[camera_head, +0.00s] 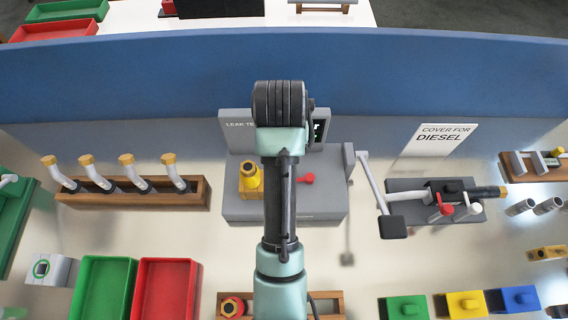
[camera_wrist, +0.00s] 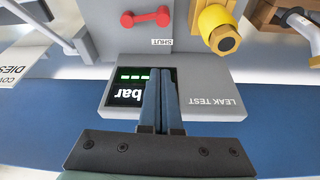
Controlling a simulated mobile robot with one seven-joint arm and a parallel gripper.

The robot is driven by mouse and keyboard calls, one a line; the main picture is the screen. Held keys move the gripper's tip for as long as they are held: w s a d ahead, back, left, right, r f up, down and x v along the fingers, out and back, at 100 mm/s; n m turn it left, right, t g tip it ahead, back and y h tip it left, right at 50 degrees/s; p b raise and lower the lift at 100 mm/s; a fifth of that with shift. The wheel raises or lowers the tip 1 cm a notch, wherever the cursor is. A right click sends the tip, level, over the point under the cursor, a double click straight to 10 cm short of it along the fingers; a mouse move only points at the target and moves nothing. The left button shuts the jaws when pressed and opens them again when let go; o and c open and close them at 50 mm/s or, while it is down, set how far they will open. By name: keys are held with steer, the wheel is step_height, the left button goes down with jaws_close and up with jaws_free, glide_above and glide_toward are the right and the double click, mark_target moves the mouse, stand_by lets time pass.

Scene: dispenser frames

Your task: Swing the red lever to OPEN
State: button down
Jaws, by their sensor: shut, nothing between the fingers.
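A short red lever (camera_head: 306,179) with rounded ends sits on the grey leak test station (camera_head: 240,208), just right of my arm. It also shows at the top of the wrist view (camera_wrist: 145,17), lying roughly across the picture, with a label reading SHUT (camera_wrist: 161,42) close by. No OPEN label is visible. My gripper (camera_wrist: 161,78) is shut and empty, its fingers in front of the station's display panel (camera_wrist: 208,95), apart from the lever. In the head view my arm hides the gripper and part of the panel.
A yellow fitting (camera_head: 249,178) stands on the station left of my arm. A grey crank-like arm (camera_head: 371,182) is at its right. Another device (camera_head: 408,190) with a red knob is farther right. A blue wall (camera_head: 400,80) rises behind the station.

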steer(key=p+x, duration=0.1)
steer(key=x, duration=0.8)
steer(key=shift+w+f, duration=0.1)
steer(key=shift+f, duration=0.05)
steer(key=shift+s+f+p, duration=0.15)
steer(key=shift+s+p, duration=0.15)
steer(key=shift+p, duration=0.3)
steer(key=shift+s+a+f+p, duration=0.15)
steer(key=shift+s+p, duration=0.7)
steer(key=shift+s, duration=0.8)
